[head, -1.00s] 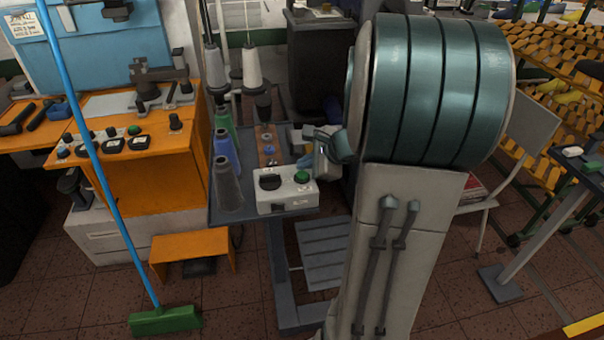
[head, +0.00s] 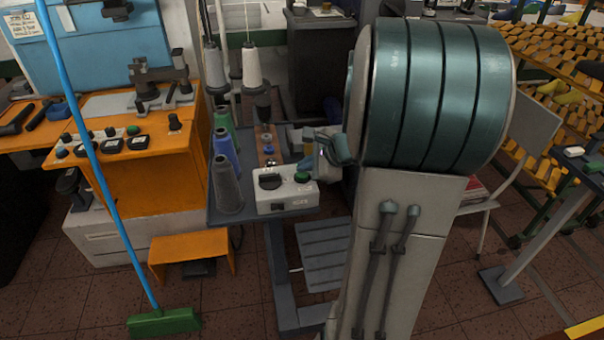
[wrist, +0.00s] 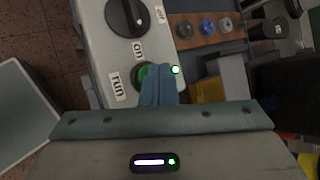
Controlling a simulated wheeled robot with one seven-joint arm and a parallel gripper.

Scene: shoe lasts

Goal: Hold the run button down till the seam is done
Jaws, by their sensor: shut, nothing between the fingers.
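The white control box (head: 289,199) stands on the grey machine table, with a black knob (head: 270,181) and a green run button (head: 302,177). In the wrist view the knob (wrist: 127,17) lies by the "on" and "off" labels. The green button (wrist: 139,76) shows beside the "run" label, partly hidden by my blue fingers. A small green light (wrist: 175,70) glows beside the fingertips. My gripper (wrist: 158,72) is shut and empty, its tips over the button's right part. I cannot tell whether they touch or press it. In the head view my gripper (head: 307,163) is just above the button.
Several thread cones, such as a grey one (head: 227,186), stand left of the box. An orange bench (head: 140,175) and a leaning blue broom (head: 97,165) are further left. A folding chair (head: 527,140) is at the right. Small coloured spools (wrist: 207,27) sit behind the box.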

